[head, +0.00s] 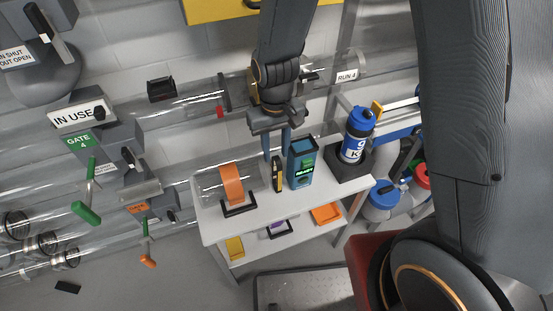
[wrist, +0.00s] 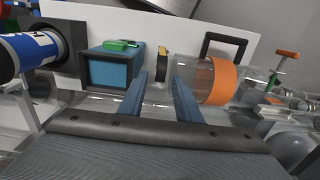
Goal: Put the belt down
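My gripper (head: 275,143) is above the white shelf unit, pointing down. In the wrist view its two blue fingers (wrist: 163,88) are apart, with a clear gap between them. A small black and yellow piece (head: 278,173) stands upright on the shelf top, just below the fingertips. In the wrist view this piece (wrist: 162,64) appears between the tips, with space on either side. An orange band (head: 232,184) is around a clear cylinder beside it, to the left in the head view. I cannot tell for sure which of these is the belt.
A blue and white bottle (head: 355,140) sits in a black holder farther right. Clear tubes (head: 190,108) run behind. The white shelf top (head: 268,209) is free at its front edge.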

